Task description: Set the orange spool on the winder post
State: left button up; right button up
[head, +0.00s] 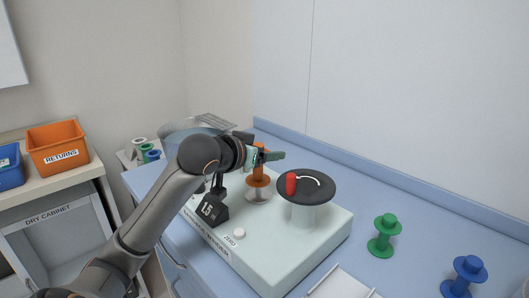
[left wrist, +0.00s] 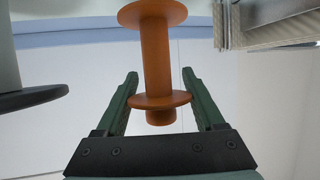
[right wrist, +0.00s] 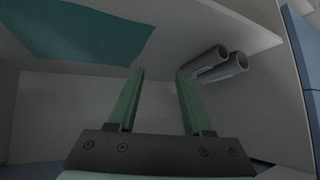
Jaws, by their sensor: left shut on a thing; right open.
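The orange spool (head: 258,182) is upright in the head view, above a pale round plate (head: 258,196) on the winder (head: 320,246). My left gripper (head: 268,155) is shut on the spool near its upper part. The left wrist view shows the spool (left wrist: 156,55) between the fingers of my left gripper (left wrist: 163,85). The winder post is not clearly visible, and I cannot tell whether the spool is around it or just above it. My right gripper (right wrist: 159,72) is open and empty in the right wrist view, outside the head view.
The winder's dark disc (head: 318,180) with a red knob (head: 291,184) stands right of the spool. A small black display (head: 208,210) stands left. An orange returns bin (head: 57,147) sits far left.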

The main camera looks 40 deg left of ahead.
aim_at(258, 179)
pick_arm(q)
notch_tip(258, 179, down, 2)
jog(key=shift+f+b, duration=0.15)
jog(key=shift+b, duration=0.6)
jog(key=shift+f, duration=0.2)
jog(key=shift+r, duration=0.1)
pick_arm(e)
jog(key=shift+w+d+f, duration=0.3)
jog(key=shift+d+f, duration=0.05)
jog(key=shift+f, duration=0.3)
pick_arm(q)
jog(key=shift+p, duration=0.5)
pick_arm(e)
jog(key=shift+w+r, duration=0.1)
jog(key=shift+r, duration=0.55)
pick_arm(q)
jog(key=shift+f+b, duration=0.4)
jog(key=shift+f, duration=0.2)
pick_arm(e)
jog(key=shift+f, duration=0.35)
pick_arm(q)
jog(key=o, duration=1.1)
jog(key=shift+c, duration=0.2)
